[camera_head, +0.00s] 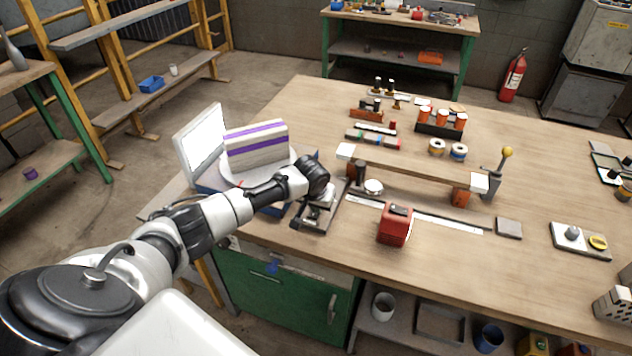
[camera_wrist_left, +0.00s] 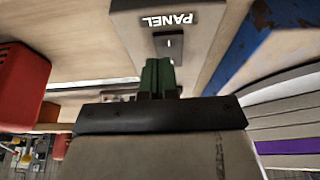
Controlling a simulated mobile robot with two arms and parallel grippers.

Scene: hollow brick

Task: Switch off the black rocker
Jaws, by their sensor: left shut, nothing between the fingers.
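The black rocker (camera_wrist_left: 168,45) shows in the left wrist view, with a light mark on its face. It sits in a grey panel (camera_wrist_left: 208,45) that carries the label "PANEL". My left gripper (camera_wrist_left: 157,66) is shut and empty. Its green fingertips are directly in front of the rocker and cover its lower part, so I cannot tell whether they touch it. In the head view my left arm reaches over the table's near left edge, and the wrist and gripper hide the rocker. My right gripper is not in view.
A red box (camera_head: 395,226) stands right of my left gripper on the wooden table (camera_head: 440,260). A purple-striped block (camera_head: 257,148) stands behind the arm on the left. A raised wooden bar (camera_head: 415,168) lies beyond.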

